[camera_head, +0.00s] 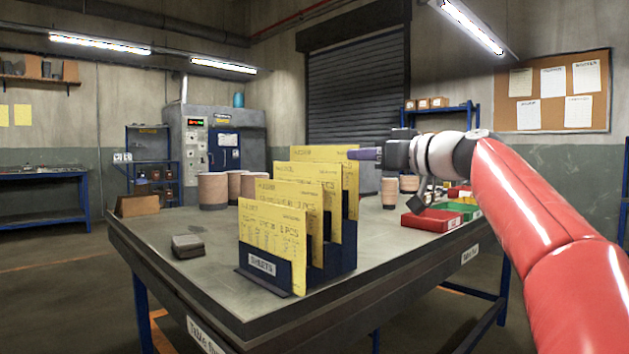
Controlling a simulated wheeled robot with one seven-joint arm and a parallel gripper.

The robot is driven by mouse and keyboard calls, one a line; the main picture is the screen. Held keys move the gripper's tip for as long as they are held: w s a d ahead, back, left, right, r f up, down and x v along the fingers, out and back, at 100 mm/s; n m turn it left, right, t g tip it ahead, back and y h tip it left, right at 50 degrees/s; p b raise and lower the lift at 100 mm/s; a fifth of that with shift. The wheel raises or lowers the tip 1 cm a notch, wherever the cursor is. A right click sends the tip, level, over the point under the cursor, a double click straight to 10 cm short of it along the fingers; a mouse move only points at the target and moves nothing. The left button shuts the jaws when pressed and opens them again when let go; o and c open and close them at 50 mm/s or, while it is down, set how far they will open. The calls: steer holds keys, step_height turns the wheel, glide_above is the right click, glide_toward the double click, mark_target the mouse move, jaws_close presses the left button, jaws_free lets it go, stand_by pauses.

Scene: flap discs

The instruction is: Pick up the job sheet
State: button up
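Several yellow job sheets stand upright, one behind another, in a dark blue rack (263,283) labelled "SHEETS" at the front of the table. The front sheet (272,235) shows most of its printed text. The rearmost sheet (325,153) shows mainly its top strip and right side. My gripper (364,154) reaches in from the right, level with the top right corner of the rearmost sheet. Its fingertips meet that edge in the picture. The fingers appear as one narrow bar, so I cannot tell whether they are apart or closed on the sheet.
The rack stands on a grey table (210,285). A small dark grey object (188,246) lies left of it. Brown cylinders (212,190) stand behind. A red bin (431,219) and a green bin (464,211) sit at the right, below my arm. The table's front left is clear.

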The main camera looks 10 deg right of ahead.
mark_target(339, 153)
steer(key=p+x, duration=0.4)
steer(key=x, duration=0.3)
steer(key=shift+w+r, duration=0.15)
steer(key=shift+w, duration=0.15)
jaws_close()
